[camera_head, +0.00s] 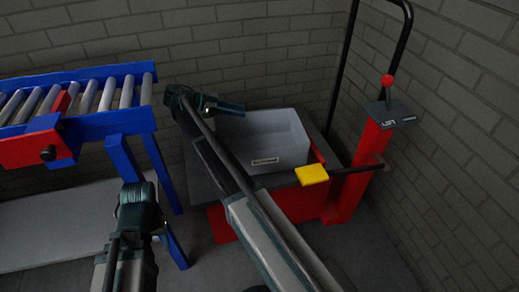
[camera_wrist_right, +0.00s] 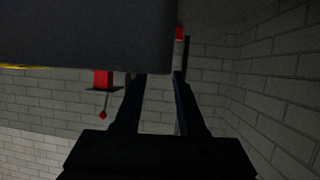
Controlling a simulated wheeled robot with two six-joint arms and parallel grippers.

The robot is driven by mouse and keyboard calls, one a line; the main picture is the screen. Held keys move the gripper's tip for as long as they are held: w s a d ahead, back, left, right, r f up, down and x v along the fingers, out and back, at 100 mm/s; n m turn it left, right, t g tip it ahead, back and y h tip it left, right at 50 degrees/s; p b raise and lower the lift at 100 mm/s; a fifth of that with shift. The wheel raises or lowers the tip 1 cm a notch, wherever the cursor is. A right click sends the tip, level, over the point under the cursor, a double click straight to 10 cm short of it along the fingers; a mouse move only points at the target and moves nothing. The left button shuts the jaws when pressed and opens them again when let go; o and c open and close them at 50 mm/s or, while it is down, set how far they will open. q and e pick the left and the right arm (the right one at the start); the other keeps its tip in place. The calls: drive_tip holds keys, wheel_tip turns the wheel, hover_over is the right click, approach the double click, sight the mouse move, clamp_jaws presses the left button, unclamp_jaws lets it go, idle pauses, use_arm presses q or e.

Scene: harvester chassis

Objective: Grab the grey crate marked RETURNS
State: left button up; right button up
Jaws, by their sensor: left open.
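The light grey crate (camera_head: 265,150) stands on the dark platform of a red lift cart. A small label with lettering too small to read is on its front. My right gripper (camera_head: 228,107) is at the crate's back left corner in the head view; contact cannot be told. My right forearm hides the crate's left part. In the right wrist view its two fingers (camera_wrist_right: 160,78) stand apart with wall visible between them. A dark slab at upper left there meets the left fingertip; I cannot tell what it is. My left gripper (camera_head: 137,192) is low at left, away from the crate.
The red lift cart (camera_head: 345,197) has a yellow pedal (camera_head: 312,174), a red-knobbed lever (camera_head: 387,82) and a tall black handle. A blue roller conveyor (camera_head: 100,118) stands at left above a grey panel (camera_head: 60,228). Brick walls close off the back and right.

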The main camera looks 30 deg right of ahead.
sight(251, 114)
drive_tip(key=shift+s+d, duration=0.1)
drive_tip(key=shift+d, duration=0.15)
drive_tip(key=shift+s+d+f+b, duration=0.2)
drive_tip(key=shift+d+f+b, duration=0.1)
drive_tip(key=shift+d+f, duration=0.1)
drive_tip(key=b+x, duration=0.1)
drive_tip(key=x, duration=0.2)
drive_tip(key=shift+d+f+b, duration=0.2)
drive_tip(key=shift+f+b, duration=0.05)
drive_tip(key=shift+b, duration=0.05)
drive_tip(key=shift+s+d, duration=0.15)
drive_tip(key=shift+d, duration=0.1)
clamp_jaws()
idle(0.6)
